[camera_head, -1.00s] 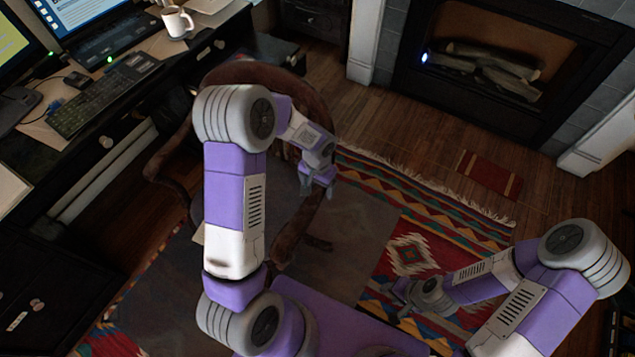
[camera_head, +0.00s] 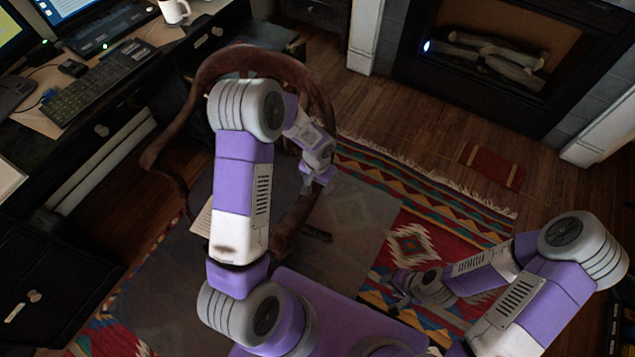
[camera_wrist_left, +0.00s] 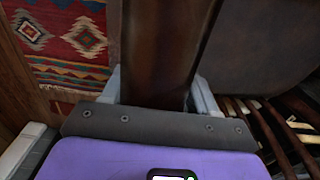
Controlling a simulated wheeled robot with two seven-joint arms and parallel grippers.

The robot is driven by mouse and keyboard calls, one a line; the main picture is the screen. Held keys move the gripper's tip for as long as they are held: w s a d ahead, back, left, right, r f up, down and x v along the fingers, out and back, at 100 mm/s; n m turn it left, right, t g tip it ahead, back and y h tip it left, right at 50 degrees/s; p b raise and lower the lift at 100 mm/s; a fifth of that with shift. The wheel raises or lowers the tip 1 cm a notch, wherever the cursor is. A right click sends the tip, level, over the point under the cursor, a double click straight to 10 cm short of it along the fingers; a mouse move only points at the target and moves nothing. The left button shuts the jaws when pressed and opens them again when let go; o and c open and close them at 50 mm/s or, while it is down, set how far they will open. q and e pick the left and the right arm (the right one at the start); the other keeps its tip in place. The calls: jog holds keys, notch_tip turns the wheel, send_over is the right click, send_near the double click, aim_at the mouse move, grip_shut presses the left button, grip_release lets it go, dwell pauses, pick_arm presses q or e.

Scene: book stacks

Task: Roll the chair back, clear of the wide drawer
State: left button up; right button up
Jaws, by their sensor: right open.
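The chair (camera_head: 206,75) is dark brown wood with a curved top rail and stands close to the desk at the left. My left gripper (camera_head: 318,181) is at the right side of its curved frame. In the left wrist view a brown wooden part of the chair (camera_wrist_left: 160,50) fills the space between the fingers, which press close on both sides. My left arm hides much of the seat. My right gripper (camera_head: 396,290) is open and empty above the rug.
The desk (camera_head: 150,35) carries a keyboard (camera_head: 95,85), screens and a white mug (camera_head: 174,11).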

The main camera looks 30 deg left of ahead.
pick_arm(q)
grip_shut()
jog(key=shift+d, duration=0.1)
